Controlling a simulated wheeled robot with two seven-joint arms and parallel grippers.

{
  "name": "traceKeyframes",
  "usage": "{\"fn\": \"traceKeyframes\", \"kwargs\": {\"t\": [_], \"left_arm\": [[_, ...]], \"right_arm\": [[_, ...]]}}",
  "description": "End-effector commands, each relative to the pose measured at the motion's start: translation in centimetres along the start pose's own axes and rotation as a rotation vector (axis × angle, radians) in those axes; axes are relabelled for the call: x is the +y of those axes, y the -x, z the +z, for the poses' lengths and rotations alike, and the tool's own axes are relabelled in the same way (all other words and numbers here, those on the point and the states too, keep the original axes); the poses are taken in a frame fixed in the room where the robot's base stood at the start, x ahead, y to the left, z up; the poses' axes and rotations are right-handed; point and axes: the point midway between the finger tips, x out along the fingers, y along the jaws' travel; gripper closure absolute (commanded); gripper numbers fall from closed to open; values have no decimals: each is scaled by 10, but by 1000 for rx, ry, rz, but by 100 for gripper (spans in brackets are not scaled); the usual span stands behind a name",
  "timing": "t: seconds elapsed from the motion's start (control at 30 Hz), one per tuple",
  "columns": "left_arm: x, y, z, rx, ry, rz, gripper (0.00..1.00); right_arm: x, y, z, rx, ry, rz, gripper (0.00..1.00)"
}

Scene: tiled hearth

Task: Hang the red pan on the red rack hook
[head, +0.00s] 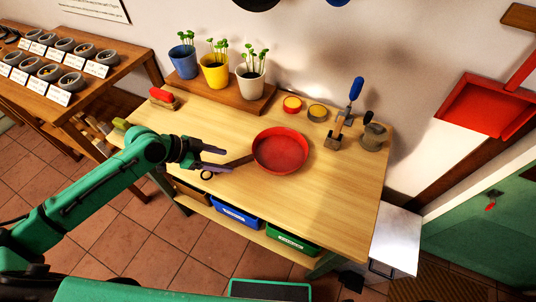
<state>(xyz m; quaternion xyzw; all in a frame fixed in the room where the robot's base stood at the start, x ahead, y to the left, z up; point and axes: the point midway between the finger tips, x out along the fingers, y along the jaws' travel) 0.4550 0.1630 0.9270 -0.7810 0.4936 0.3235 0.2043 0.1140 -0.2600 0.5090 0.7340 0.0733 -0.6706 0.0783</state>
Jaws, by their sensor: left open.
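The red pan (281,151) lies on the wooden workbench (335,200), with its dark handle pointing left toward my left gripper. My left gripper (227,161) is open, with its fingers by the end of the handle. I cannot tell whether they touch it. The red rack hook does not show. At the top edge, the bottoms of a black round thing (257,4) and a blue thing (338,2) show on the wall, cut off by the frame. My right gripper is not in view.
Behind the pan stand small tins (292,104), a blue-handled tool (355,90) and a grey pot (374,136). Potted seedlings (215,73) stand on a board at the back left, near a red brush (162,96). The bench's right front is clear.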

Motion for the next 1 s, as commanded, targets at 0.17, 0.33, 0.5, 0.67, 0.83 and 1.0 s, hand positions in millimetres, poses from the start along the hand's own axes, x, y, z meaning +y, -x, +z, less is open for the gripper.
{"fn": "traceKeyframes", "kwargs": {"t": [0.17, 0.33, 0.5, 0.67, 0.83, 1.0], "left_arm": [[-4, -27, -9, 4, 3, 3, 35], [-4, -51, -4, 0, -1, 1, 35], [-4, -52, -3, -1, -1, 1, 35], [-4, -51, -3, -1, -1, 1, 92], [-4, -51, -3, -1, 0, 1, 100], [-4, -51, -3, -1, 0, 1, 100]], "right_arm": [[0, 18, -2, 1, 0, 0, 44], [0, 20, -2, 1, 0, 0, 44], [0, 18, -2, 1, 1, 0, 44], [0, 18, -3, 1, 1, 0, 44], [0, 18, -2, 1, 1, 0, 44], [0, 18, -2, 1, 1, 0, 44]]}}
